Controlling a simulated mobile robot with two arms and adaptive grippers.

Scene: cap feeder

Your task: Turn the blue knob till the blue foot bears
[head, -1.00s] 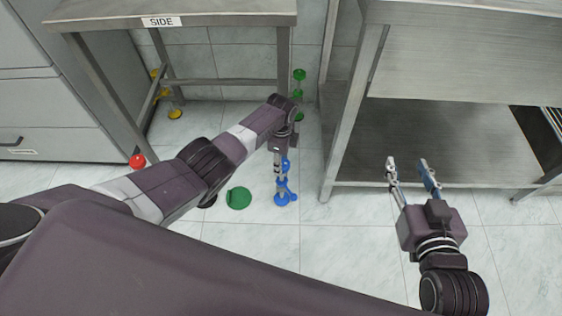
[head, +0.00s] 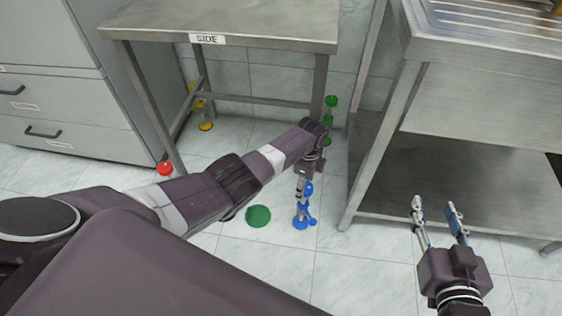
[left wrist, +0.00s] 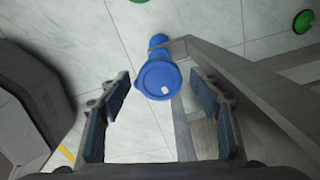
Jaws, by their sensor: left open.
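The SIDE table (head: 230,33) stands at the back. The blue foot (head: 301,223) is at the floor below its front right corner, with the blue knob (head: 308,188) above it. In the left wrist view the blue knob (left wrist: 158,82) is a round cap with a small white mark, lying between my open fingertips in the picture; I cannot tell whether they touch it. My left gripper (head: 302,180) points down over the blue parts and partly hides them. My right gripper (head: 435,205) is open and empty, off to the right.
A red part (head: 165,168), yellow parts (head: 205,126) and green parts (head: 331,101) are at the other table legs. A green disc (head: 258,216) lies on the floor. A steel bench (head: 470,175) stands close on the right, grey drawers (head: 60,95) on the left.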

